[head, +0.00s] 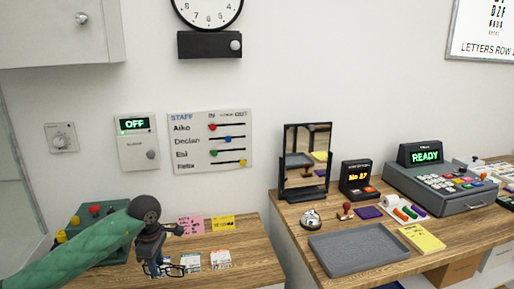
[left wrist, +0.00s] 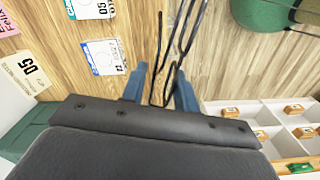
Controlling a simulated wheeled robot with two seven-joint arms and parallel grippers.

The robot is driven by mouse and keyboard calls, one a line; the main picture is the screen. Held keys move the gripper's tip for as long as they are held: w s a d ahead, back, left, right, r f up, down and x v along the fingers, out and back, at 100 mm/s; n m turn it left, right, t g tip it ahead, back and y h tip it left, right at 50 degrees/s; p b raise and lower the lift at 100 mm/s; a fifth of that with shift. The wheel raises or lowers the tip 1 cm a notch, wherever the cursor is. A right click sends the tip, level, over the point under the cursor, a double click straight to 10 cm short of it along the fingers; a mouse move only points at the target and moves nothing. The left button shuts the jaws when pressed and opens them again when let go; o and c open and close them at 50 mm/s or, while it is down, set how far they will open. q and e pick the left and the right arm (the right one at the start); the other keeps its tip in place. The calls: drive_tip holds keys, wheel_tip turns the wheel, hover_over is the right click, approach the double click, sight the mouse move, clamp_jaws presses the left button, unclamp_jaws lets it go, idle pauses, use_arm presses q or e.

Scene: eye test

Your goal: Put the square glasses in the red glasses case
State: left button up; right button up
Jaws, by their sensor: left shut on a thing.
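Thin black-framed glasses (head: 176,271) are held at my left gripper (head: 157,269), low over the left wooden counter. In the left wrist view the dark glasses (left wrist: 161,45) stick out from between the blue fingertips of my left gripper (left wrist: 160,90), which is shut on them. Their temples point away from the gripper. The lens shape is too small to tell in the head view. I cannot make out a red glasses case in either view. My right gripper is not in view.
Printed cards (head: 220,260) lie on the left counter (head: 243,238), by pink and yellow notes. A green box with knobs (head: 88,222) stands left. A white compartment tray (left wrist: 260,118) shows in the wrist view. The right counter holds a grey tray (head: 358,250), mirror (head: 305,160) and register (head: 440,185).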

sight(165, 273)
use_arm(q)
drive_tip(key=m, duration=0.2)
drive_tip(key=d+m, duration=0.1)
drive_tip(key=m, duration=0.1)
drive_tip(key=s+m, duration=0.1)
drive_tip(key=m, duration=0.1)
drive_tip(key=shift+d+f, duration=0.3)
drive_tip(key=shift+f, duration=0.05)
drive_tip(key=m, duration=0.1)
drive_tip(key=d+m, duration=0.1)
drive_tip(key=m, duration=0.1)
drive_tip(key=s+f+m, duration=0.1)
drive_tip(key=shift+d+m, duration=0.25)
drive_tip(key=shift+m, duration=0.05)
drive_tip(key=s+d+f+m, duration=0.5)
drive_tip(key=s+d+m, duration=0.1)
drive_tip(key=s+m, duration=0.1)
drive_tip(key=shift+d, duration=0.35)
drive_tip(key=shift+f, duration=0.2)
